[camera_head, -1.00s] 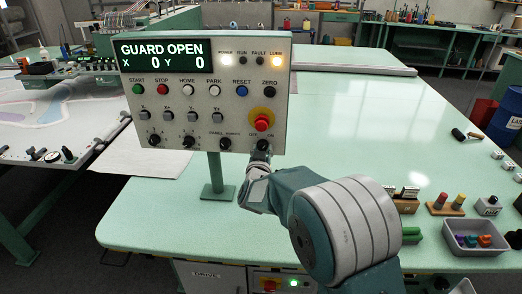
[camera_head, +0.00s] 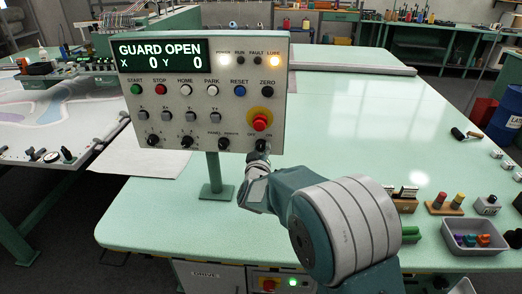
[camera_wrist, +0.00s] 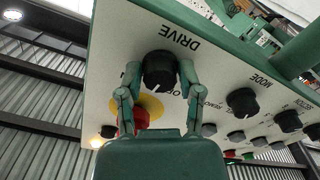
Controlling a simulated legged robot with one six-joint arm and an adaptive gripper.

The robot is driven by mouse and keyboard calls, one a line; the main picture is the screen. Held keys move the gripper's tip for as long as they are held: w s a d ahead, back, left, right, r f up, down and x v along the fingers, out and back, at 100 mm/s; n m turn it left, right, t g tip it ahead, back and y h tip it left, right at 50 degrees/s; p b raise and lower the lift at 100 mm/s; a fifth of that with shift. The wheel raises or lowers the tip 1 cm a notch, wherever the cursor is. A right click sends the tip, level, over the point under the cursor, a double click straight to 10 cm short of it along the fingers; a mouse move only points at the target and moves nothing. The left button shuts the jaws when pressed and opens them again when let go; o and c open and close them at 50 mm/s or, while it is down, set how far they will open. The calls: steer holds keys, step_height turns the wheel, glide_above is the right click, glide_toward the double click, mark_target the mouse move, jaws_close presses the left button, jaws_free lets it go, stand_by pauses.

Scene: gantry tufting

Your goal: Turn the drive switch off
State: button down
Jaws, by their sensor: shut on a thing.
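The drive switch is a black round knob (camera_wrist: 159,70) under the upside-down DRIVE label in the wrist view. Its white pointer mark is at the lower edge, leaning slightly left. In the head view the knob (camera_head: 262,145) is at the control panel's lower right, below the OFF and ON labels. My gripper (camera_wrist: 159,76) has one finger on each side of the knob and is shut on it. In the head view my gripper (camera_head: 260,158) reaches the knob from below, and its fingertips are hard to make out.
The control panel (camera_head: 170,120) reads GUARD OPEN, with the POWER and LUBE lamps lit. A red emergency button (camera_head: 260,123) on a yellow disc sits just above the knob. Other selector knobs (camera_head: 223,144) are to the left.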

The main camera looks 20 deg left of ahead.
steer(key=n, duration=0.4)
steer(key=shift+a+n, duration=0.1)
steer(key=shift+n, duration=0.2)
steer(key=shift+s+n, duration=0.1)
steer(key=shift+n, duration=1.6)
steer(key=shift+c, duration=2.4)
jaws_free()
steer(key=shift+o, duration=1.1)
steer(key=shift+a, duration=0.25)
steer(key=shift+d, duration=0.2)
